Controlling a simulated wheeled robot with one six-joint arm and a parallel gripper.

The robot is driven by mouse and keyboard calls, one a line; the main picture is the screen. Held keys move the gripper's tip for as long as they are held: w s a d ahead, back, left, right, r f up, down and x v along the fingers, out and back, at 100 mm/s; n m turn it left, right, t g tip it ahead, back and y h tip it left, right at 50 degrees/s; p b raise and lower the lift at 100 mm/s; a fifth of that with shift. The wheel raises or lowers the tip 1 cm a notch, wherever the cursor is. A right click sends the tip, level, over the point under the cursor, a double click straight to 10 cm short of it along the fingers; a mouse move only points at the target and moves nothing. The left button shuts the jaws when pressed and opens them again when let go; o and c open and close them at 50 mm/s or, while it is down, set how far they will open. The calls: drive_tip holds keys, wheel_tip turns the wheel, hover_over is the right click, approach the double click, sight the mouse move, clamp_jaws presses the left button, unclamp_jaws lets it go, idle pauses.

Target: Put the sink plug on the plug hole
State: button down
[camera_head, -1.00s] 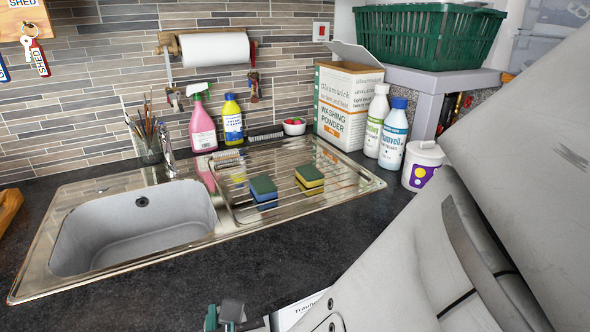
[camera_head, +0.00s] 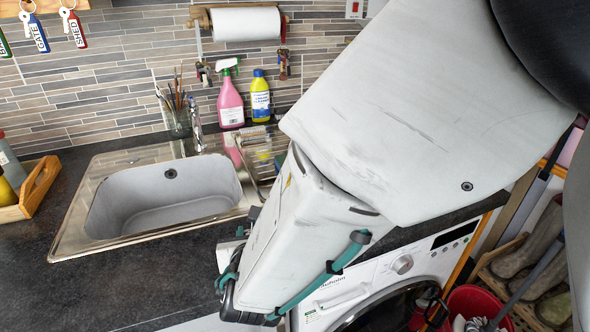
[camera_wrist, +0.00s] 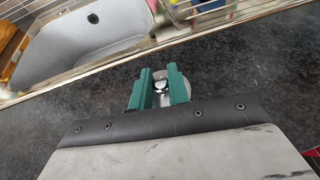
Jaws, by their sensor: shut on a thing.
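The sink basin (camera_head: 165,200) is grey, set in a steel surround left of centre in the head view. It also shows at upper left in the wrist view (camera_wrist: 75,45). A small dark round opening (camera_head: 170,174) is high on its back wall. I cannot make out the plug hole in the basin floor. In the wrist view, the green fingers of my gripper (camera_wrist: 160,88) are shut on a small shiny metal piece with a pale round edge, apparently the sink plug (camera_wrist: 161,85). The gripper is over the dark worktop in front of the sink, outside the basin.
The tap (camera_head: 196,130) stands behind the basin. A pink spray bottle (camera_head: 230,103) and a yellow bottle (camera_head: 260,97) stand by the wall. A wooden caddy (camera_head: 38,190) is left of the sink. The white washing machine (camera_head: 400,275) is at lower right. My arm hides most of the drainer.

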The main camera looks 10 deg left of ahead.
drive_tip(key=shift+f, duration=0.45)
drive_tip(key=shift+f, duration=0.15)
drive_tip(key=c, duration=1.3)
unclamp_jaws()
drive_tip(key=shift+c, duration=0.2)
